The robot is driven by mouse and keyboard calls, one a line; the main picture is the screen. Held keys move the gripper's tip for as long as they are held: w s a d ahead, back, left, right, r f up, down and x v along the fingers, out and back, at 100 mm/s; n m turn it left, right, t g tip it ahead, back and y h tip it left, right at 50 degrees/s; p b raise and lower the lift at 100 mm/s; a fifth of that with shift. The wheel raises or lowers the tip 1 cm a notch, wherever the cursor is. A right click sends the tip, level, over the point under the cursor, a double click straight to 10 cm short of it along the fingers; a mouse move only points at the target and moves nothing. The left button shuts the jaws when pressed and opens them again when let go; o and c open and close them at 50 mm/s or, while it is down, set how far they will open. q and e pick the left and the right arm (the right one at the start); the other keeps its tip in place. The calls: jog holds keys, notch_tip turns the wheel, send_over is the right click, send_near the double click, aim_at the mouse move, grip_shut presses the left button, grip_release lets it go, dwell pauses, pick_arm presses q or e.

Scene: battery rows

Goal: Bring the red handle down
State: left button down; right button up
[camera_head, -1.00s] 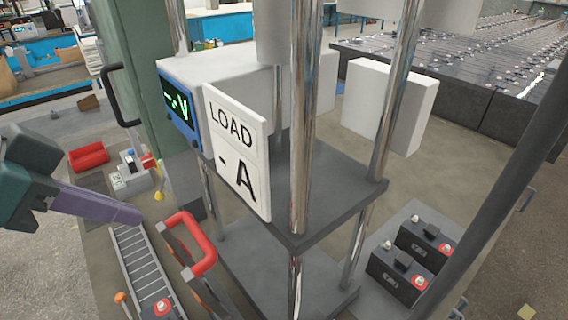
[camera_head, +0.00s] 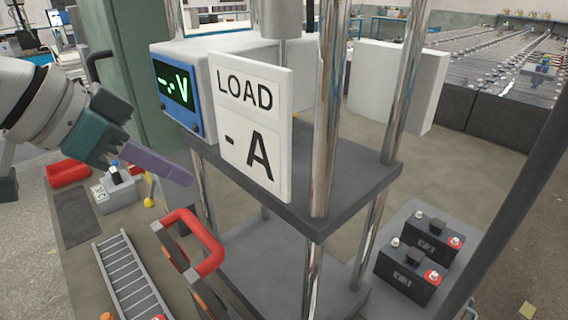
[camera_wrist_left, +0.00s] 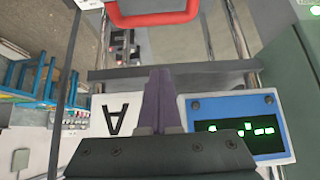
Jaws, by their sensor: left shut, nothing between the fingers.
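The red handle (camera_head: 206,238) is a U-shaped bar on two dark arms, raised at the front left of the metal stand. It also shows at the top of the left wrist view (camera_wrist_left: 150,14), beyond my fingertips. My left gripper (camera_head: 190,182) comes in from the left with its purple fingers together and nothing between them. In the head view its tips are just above and left of the handle, apart from it. In the left wrist view the shut fingers (camera_wrist_left: 160,78) point toward the handle, with a gap. My right gripper is not in view.
A LOAD sign (camera_head: 250,125) and a blue-framed meter (camera_head: 178,88) stand on the stand's dark shelf (camera_head: 330,205), between chrome posts. A roller track (camera_head: 128,280) lies left of the handle. Black batteries (camera_head: 408,272) sit at right. A red tray (camera_head: 68,173) lies at left.

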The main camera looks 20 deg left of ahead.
aim_at(201, 225)
pick_arm(q)
jog(key=x, duration=0.9)
jog(key=s, duration=0.1)
jog(key=s+f+p, duration=0.1)
jog(key=s+a, duration=0.1)
jog(key=shift+s+a+f, duration=0.15)
jog(key=shift+s, duration=0.15)
